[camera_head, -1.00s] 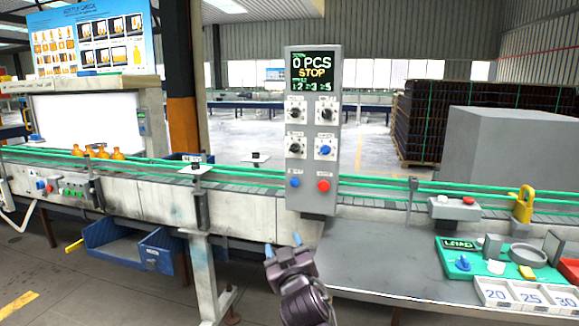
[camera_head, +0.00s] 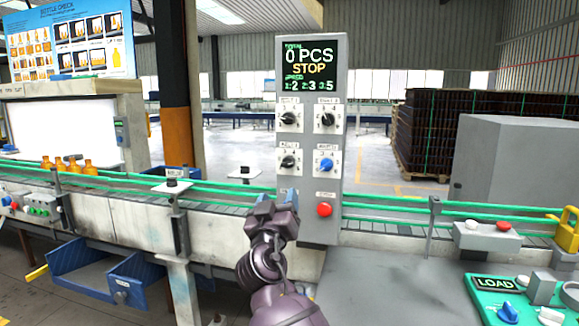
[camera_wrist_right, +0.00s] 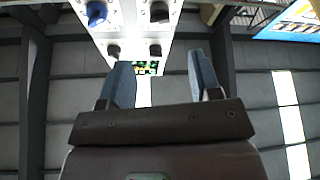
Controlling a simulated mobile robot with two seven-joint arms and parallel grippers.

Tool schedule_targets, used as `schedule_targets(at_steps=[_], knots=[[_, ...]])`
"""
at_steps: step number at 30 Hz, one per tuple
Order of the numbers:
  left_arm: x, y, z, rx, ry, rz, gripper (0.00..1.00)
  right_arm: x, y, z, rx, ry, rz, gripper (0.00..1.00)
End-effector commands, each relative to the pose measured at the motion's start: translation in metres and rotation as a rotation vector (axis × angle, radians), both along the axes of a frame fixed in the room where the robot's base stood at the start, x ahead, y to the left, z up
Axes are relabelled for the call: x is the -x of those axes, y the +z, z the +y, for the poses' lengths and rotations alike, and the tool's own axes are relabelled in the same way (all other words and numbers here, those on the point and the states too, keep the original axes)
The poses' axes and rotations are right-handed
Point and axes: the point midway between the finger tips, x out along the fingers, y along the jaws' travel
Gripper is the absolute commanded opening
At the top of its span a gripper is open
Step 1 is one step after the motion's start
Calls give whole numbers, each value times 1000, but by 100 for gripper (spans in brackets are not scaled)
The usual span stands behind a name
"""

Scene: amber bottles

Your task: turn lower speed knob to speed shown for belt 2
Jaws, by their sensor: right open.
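The grey control panel (camera_head: 322,225) stands upright in mid-picture in the head view. Its display (camera_head: 308,63) reads 0 PCS, STOP, and speeds 1:2, 2:3, 3:5. Below are two upper black knobs (camera_head: 289,119) (camera_head: 327,119), a lower left black knob (camera_head: 288,161) and a lower right blue knob (camera_head: 326,163). Their small labels are not clearly legible. My right gripper (camera_head: 287,195) is open and empty, in front of the panel's lower left, below the knobs. In the right wrist view its fingers (camera_wrist_right: 160,80) are apart, with the knobs upside down beyond. My left gripper is not in view.
A red button (camera_head: 324,209) is low on the panel, right of my gripper. A conveyor with green rails (camera_head: 390,203) runs behind. A metal table (camera_head: 390,285) and a green LOAD board (camera_head: 490,284) lie right. Open space is in front of the knobs.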

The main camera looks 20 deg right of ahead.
Motion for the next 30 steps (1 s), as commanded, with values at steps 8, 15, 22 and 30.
schedule_targets(at_steps=[8, 15, 22, 30], knots=[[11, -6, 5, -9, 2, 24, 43, -11, 7, -6, 1, 0, -2, 58], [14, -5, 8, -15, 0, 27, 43, -44, 23, -24, 2, -2, -3, 58], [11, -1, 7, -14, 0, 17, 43, -73, 34, -39, 0, -1, -1, 58], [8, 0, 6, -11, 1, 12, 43, -88, 39, -47, -2, -1, 0, 58]])
